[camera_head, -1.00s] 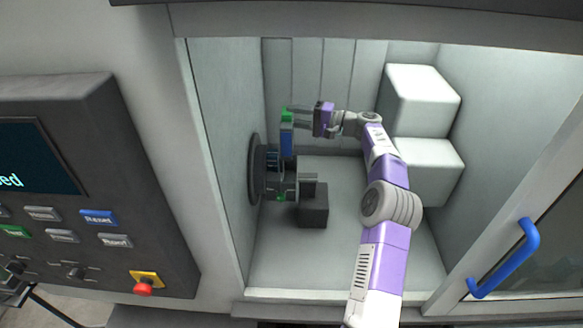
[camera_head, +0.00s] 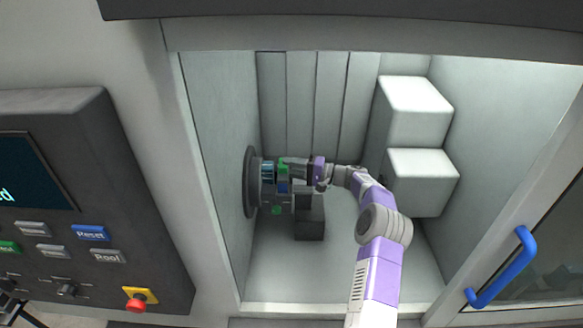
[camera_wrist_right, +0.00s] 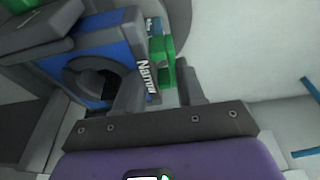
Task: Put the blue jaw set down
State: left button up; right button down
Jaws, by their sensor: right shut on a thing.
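My right gripper (camera_head: 291,167) is inside the machine enclosure, in front of the round dark chuck (camera_head: 249,182) on its left wall. The blue jaw set (camera_head: 283,187), with green parts, is at the fingertips, and the gripper is shut on it. In the right wrist view the blue jaw set (camera_wrist_right: 121,30) has a dark round opening and a label. A green piece (camera_wrist_right: 167,62) sits by its edge, near the fingers. In the head view it overlaps the chuck area; I cannot tell whether it touches.
A dark block (camera_head: 310,222) stands on the enclosure floor just below the gripper. Two white boxes (camera_head: 424,181) are stacked at the back right. A control panel (camera_head: 70,180) is outside at the left, and a door with a blue handle (camera_head: 505,270) is at the right.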

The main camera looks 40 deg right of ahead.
jog(key=shift+r, duration=0.2)
jog(key=shift+f+b, duration=0.25)
jog(key=shift+b, duration=0.05)
jog(key=c, duration=0.7)
grip_release()
jog(key=shift+a, duration=0.1)
jog(key=v, duration=0.7)
jog(key=shift+s+r, duration=0.2)
jog(key=shift+s, duration=0.05)
